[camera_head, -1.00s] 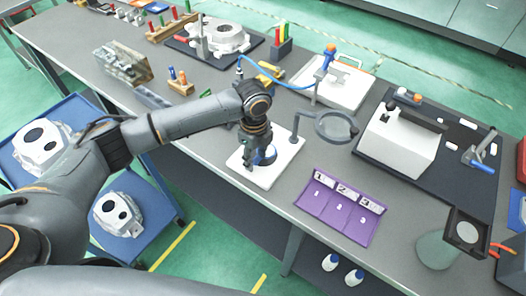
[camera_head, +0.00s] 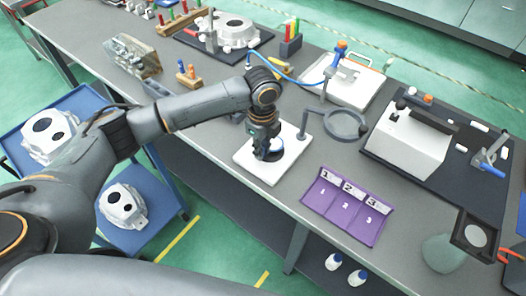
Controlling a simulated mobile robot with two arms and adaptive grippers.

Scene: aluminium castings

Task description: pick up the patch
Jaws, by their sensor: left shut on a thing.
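My left gripper (camera_head: 268,153) points down over a white square board (camera_head: 262,172) near the front edge of the bench. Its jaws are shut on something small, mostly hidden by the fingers. A dark blue round thing (camera_head: 274,150) shows right at the fingers, over the board. I cannot make out the patch clearly, nor whether the held thing touches the board. My right gripper is not in view.
A ring magnifier (camera_head: 345,124) on a stand is close to the right of the gripper. A purple mat (camera_head: 330,207) with numbered fields lies to the right front. A blue hose (camera_head: 290,77) runs behind the arm. Castings (camera_head: 123,206) lie on the blue cart at left.

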